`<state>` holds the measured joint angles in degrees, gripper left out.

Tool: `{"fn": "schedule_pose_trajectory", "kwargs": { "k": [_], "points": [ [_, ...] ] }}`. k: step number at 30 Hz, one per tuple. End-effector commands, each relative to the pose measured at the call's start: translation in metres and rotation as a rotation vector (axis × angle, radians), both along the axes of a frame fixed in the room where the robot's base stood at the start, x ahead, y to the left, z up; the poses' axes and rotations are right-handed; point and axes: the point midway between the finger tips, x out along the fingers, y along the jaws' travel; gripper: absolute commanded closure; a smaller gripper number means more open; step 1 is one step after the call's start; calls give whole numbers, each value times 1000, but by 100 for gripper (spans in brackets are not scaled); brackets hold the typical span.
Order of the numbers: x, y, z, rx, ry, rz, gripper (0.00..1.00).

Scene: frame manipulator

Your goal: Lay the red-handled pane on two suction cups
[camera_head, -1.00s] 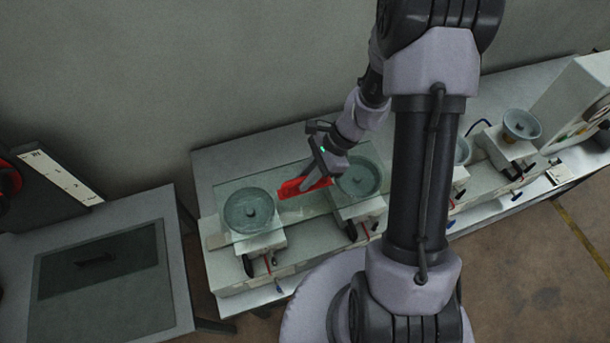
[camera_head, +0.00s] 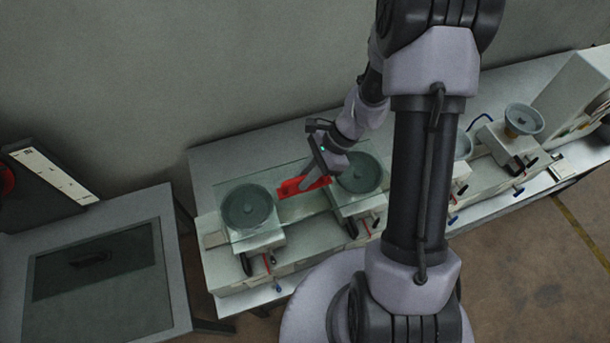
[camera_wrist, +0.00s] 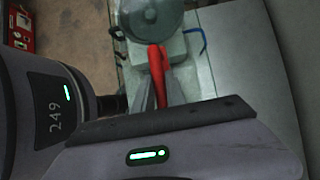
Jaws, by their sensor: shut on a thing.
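My gripper (camera_head: 316,178) is shut on the red handle (camera_head: 292,187) of a clear glass pane (camera_head: 232,177). The red handle also shows between the fingers in the wrist view (camera_wrist: 157,68). The pane lies roughly level over the left suction cup (camera_head: 247,206) and the suction cup to its right (camera_head: 360,173), which both show through the glass. I cannot tell whether the pane touches the cups. One round cup also shows in the wrist view (camera_wrist: 152,18), beyond the handle.
More suction cups stand farther right on the bench, one clearly in view (camera_head: 524,119). A white machine (camera_head: 580,95) stands at the bench's right end. A separate table with a dark-handled pane (camera_head: 110,295) is at the left. A grey wall runs behind.

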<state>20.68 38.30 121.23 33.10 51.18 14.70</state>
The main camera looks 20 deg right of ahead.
Motion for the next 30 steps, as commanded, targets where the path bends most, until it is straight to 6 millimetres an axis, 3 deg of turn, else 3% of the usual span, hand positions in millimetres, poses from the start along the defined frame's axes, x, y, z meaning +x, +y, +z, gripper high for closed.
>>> {"fn": "schedule_pose_trajectory", "kwargs": {
  "k": [8, 9, 12, 13, 23, 26, 30],
  "points": [
    [0, 0, -1, 1, -1, -1, 100],
    [0, 0, -1, 0, -1, -1, 80],
    [0, 0, -1, 0, -1, -1, 60],
    [0, 0, -1, 0, -1, -1, 58],
    [0, -2, 2, -1, -1, 0, 58],
    [1, -11, 16, -1, -5, -1, 58],
    [2, -34, 50, -4, -6, -2, 58]
  ]
}}
